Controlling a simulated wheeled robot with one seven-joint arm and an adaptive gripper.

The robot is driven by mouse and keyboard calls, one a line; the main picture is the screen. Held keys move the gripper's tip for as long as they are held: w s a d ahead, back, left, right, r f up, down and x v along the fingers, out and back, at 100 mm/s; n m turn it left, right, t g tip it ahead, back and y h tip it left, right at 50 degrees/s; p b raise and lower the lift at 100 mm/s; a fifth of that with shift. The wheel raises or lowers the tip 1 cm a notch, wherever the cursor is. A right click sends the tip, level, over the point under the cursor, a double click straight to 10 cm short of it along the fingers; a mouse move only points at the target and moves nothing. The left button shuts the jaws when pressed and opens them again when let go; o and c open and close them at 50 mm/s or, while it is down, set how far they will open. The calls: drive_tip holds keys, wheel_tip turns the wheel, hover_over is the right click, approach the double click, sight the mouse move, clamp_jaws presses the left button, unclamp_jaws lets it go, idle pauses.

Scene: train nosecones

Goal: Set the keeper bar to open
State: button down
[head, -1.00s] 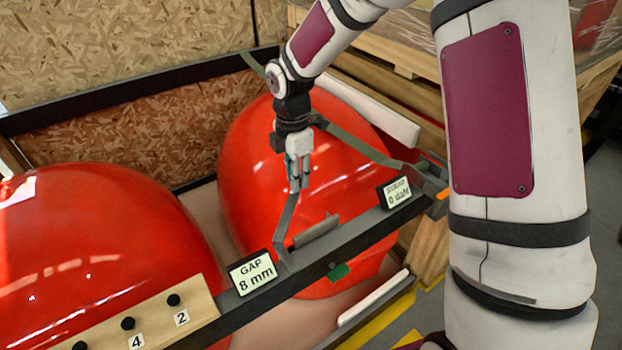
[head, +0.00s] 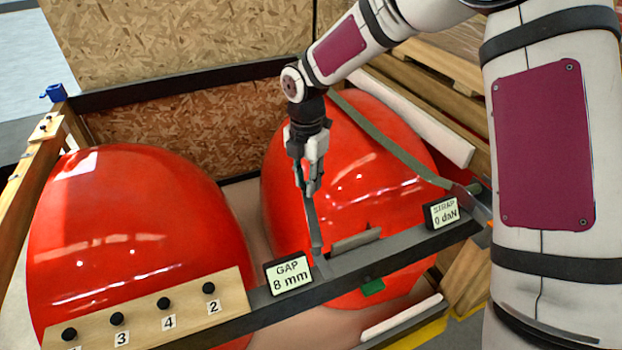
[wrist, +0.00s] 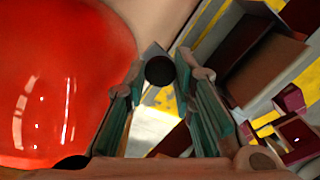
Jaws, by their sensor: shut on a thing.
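A slim grey bar (head: 313,225), which I take to be the keeper bar, rises from the dark front rail (head: 400,257) just right of the GAP display (head: 288,275). It stands nearly upright, its top leaning slightly left. My gripper (head: 309,190) points down and is shut on the bar's upper end. In the wrist view, a dark round end (wrist: 160,70) shows between the fingers of my gripper (wrist: 170,76). The fingers hide part of the bar. The GAP display reads 8 mm.
Two glossy red nosecones, left (head: 130,235) and right (head: 375,180), sit behind the rail. A strap (head: 390,150) crosses the right one. The strap display (head: 444,213) reads 0 daN. A numbered wooden board (head: 150,318) with black knobs is front left. A green tab (head: 372,287) hangs below the rail.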

idle(0.3)
drive_tip(key=c, duration=1.3)
unclamp_jaws()
drive_tip(key=shift+c, duration=0.2)
wheel_tip(320, 180, up, 12)
drive_tip(key=shift+s, duration=0.1)
